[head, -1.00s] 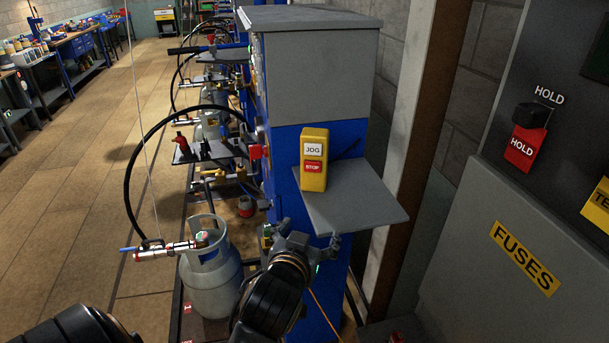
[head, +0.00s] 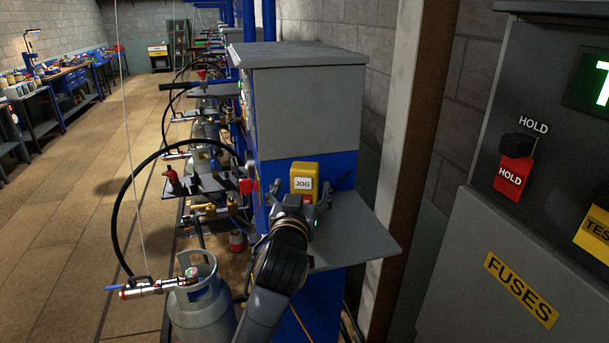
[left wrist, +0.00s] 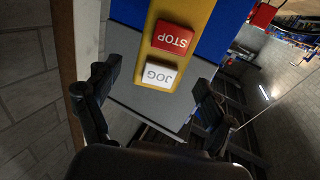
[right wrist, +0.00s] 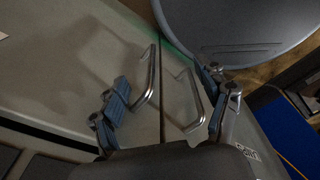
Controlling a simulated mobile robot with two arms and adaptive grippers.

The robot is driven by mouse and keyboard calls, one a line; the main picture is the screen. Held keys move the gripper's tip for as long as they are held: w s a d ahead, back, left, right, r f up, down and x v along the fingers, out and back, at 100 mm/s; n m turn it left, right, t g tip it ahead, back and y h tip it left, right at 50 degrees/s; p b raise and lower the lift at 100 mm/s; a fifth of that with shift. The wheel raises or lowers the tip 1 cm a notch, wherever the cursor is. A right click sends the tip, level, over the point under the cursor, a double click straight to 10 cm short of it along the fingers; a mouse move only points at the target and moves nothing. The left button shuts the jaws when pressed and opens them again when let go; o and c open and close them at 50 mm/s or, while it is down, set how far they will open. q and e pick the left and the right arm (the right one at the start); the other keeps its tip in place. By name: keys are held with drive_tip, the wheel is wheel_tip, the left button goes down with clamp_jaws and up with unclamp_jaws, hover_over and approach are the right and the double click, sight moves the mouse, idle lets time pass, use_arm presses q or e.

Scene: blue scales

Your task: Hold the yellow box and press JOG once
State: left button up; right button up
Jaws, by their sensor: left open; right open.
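The yellow box (head: 304,168) stands upright on a grey shelf (head: 365,232) on the side of the blue and grey cabinet. Its white JOG button (head: 302,184) faces me, and the red STOP button below is mostly hidden by my left gripper (head: 299,194). In the left wrist view, the white JOG button (left wrist: 159,74) and red STOP button (left wrist: 173,38) show upside down on the yellow box (left wrist: 192,13). My left gripper (left wrist: 152,96) is open in front of the box, its fingers spread wide to either side. My right gripper (right wrist: 163,83) is open and empty.
A grey gas cylinder (head: 200,308) stands left of my left arm, below a black hose. A grey panel with FUSES (head: 520,290) and HOLD labels is at the right. Two metal handles (right wrist: 151,78) are in front of my right gripper. The floor at left is clear.

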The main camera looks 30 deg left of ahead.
sight(303, 184)
use_arm(q)
drive_tip(key=p+x, duration=0.1)
drive_tip(key=x, duration=0.3)
drive_tip(key=shift+r, duration=0.1)
drive_tip(key=shift+w+a, duration=0.25)
drive_tip(key=shift+w, duration=0.2)
use_arm(e)
drive_tip(key=shift+s+a+r, duration=0.1)
drive_tip(key=shift+r, duration=0.7)
use_arm(q)
drive_tip(key=shift+c, duration=1.1)
drive_tip(key=c, duration=1.1)
use_arm(e)
drive_tip(key=shift+a, duration=0.1)
use_arm(q)
drive_tip(key=shift+c, duration=0.8)
use_arm(e)
drive_tip(key=shift+c, duration=0.7)
drive_tip(key=c, duration=1.4)
clamp_jaws()
